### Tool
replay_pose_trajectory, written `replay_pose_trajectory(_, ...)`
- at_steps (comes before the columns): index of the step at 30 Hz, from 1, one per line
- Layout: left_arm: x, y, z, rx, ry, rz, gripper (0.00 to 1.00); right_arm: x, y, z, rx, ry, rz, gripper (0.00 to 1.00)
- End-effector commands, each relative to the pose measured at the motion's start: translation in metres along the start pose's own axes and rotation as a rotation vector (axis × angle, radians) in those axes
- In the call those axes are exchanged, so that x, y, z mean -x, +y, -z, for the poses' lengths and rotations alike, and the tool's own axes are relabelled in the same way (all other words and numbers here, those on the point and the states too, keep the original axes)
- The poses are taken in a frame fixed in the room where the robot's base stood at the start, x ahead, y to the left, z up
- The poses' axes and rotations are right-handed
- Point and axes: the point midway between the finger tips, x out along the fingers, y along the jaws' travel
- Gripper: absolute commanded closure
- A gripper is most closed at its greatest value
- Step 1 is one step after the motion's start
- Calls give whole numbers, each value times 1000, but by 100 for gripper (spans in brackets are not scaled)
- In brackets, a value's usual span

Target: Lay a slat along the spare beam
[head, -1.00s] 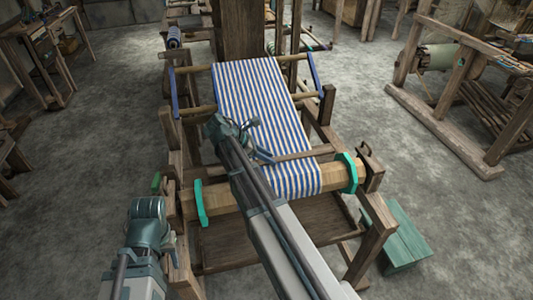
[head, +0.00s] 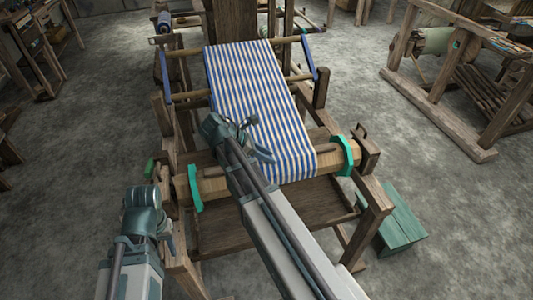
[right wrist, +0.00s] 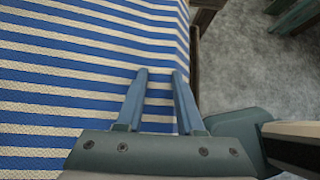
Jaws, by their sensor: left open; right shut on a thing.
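A light wooden beam (head: 217,187) with teal rings at both ends crosses the loom's front. I cannot tell if it is the spare beam. A thin darker wooden strip, perhaps the slat (head: 325,149), shows along its top at the right; the cloth hides its middle. Blue-and-white striped cloth (head: 255,85) runs down over the beam. My right gripper (head: 262,138) is above the cloth. In the right wrist view its fingers (right wrist: 158,75) stand a little apart with striped cloth (right wrist: 60,90) between them; no slat shows there. My left gripper (head: 163,215) is open and empty, left of the beam.
The wooden loom frame (head: 377,205) surrounds the beam. A teal bench (head: 400,228) stands at its right. A wooden rack (head: 440,115) is further right. Bare floor lies on both sides.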

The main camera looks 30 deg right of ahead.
Motion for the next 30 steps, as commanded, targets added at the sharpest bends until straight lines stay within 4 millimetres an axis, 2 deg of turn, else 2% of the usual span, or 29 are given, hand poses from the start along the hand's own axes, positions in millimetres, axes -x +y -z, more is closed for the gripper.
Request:
replay_pose_trajectory(5, 0, 0, 0, 0, 0, 0, 50, 0, 0, 0, 0, 0, 0, 100)
replay_pose_trajectory(6, 0, 0, 0, 0, 0, 0, 50, 0, 0, 0, 0, 0, 0, 56)
replay_pose_trajectory(11, 0, 0, 0, 0, 0, 0, 50, 0, 0, 0, 0, 0, 0, 29)
replay_pose_trajectory(19, 0, 0, 0, 0, 0, 0, 50, 0, 0, 0, 0, 0, 0, 29)
replay_pose_trajectory(22, 5, 0, 0, 0, 0, 0, 50, 6, 1, -1, 1, 0, 0, 29)
replay_pose_trajectory(26, 21, -2, -1, 0, 0, 0, 50, 26, 1, -4, 1, 0, 0, 29)
replay_pose_trajectory(30, 43, -4, -2, 0, 0, 0, 50, 56, 2, -5, 2, 0, -2, 29)
